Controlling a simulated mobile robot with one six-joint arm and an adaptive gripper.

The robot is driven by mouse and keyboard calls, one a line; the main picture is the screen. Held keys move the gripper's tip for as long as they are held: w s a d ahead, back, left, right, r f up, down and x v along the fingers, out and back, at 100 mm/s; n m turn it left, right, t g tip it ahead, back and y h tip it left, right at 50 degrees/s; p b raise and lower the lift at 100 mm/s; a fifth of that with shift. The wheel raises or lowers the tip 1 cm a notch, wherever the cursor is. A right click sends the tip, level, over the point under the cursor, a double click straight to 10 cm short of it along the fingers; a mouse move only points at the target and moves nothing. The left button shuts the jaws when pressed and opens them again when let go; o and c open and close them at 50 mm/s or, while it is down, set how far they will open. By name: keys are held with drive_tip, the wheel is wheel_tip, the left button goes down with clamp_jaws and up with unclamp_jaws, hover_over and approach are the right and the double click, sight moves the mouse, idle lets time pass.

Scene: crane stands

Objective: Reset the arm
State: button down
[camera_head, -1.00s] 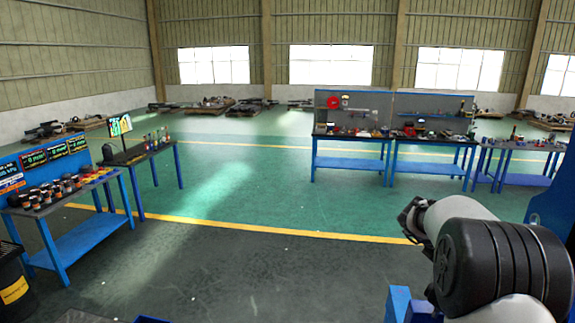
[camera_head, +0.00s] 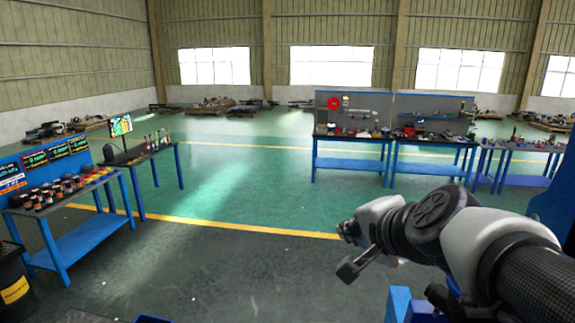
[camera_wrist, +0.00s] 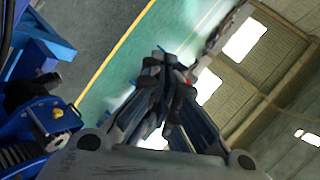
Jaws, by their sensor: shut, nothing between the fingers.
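My arm (camera_head: 445,225) reaches in from the lower right in the head view, its links bent toward the left over the floor. The end of my arm shows at about the middle right, but the gripper's fingers cannot be made out clearly there. In the wrist view my gripper (camera_wrist: 167,92) is shut, its dark fingers close together and nothing held between them. The wrist view is tilted, with floor at upper left and wall windows at right.
Blue workbenches with tools (camera_head: 352,138) stand at the back right. A bench with small jars (camera_head: 85,238) and one with a screen (camera_head: 150,152) stand at left. A dark bin (camera_head: 12,300) is at lower left. The floor (camera_head: 230,265) between is clear.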

drive_tip(key=s+d+f+n+g+h, duration=0.1)
drive_tip(key=s+f+n+g, duration=0.1)
drive_tip(key=s+f+n, duration=0.35)
drive_tip(key=s+f+n+g, duration=0.2)
drive_tip(key=s+n, duration=0.1)
drive_tip(key=s, duration=0.6)
drive_tip(key=s+d+f+n+g+h, duration=0.15)
drive_tip(key=s+f+n, duration=0.25)
drive_tip(key=s, duration=0.4)
wheel_tip(320, 180, down, 33)
drive_tip(key=s+g+b, duration=0.1)
drive_tip(key=s+b, duration=0.1)
drive_tip(key=b, duration=2.8)
drive_tip(key=c, duration=2.4)
unclamp_jaws()
drive_tip(key=shift+s+a, duration=0.1)
